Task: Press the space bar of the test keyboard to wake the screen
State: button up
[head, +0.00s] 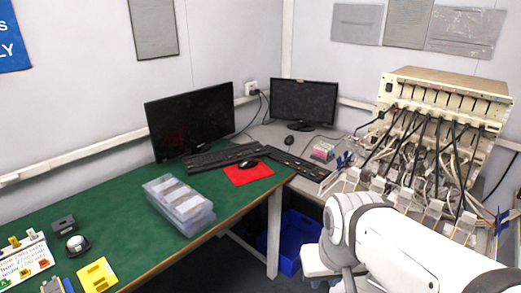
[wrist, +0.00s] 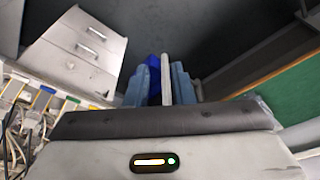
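Two black keyboards show in the head view. One keyboard (head: 222,157) lies on the green mat before the larger dark monitor (head: 190,121). The other keyboard (head: 286,163) lies on the grey desk before the smaller dark monitor (head: 304,101), near the cell tester. I cannot tell by label which is the test keyboard. Both screens are dark. My white arm is at the lower right of the head view, apart from both keyboards; the gripper is hidden there. In the wrist view my gripper (wrist: 160,88) has its blue-grey fingers apart and empty, pointing toward the under-desk space. No keyboard shows there.
A cell tester (head: 440,95) with many cables stands on the right. A mouse (head: 247,163) on a red pad (head: 248,174) and a clear box (head: 180,203) are on the green table. A blue bin (head: 293,240) and white table leg (head: 274,235) are below. White drawers (wrist: 78,50) stand left.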

grip_shut()
dwell(1.4)
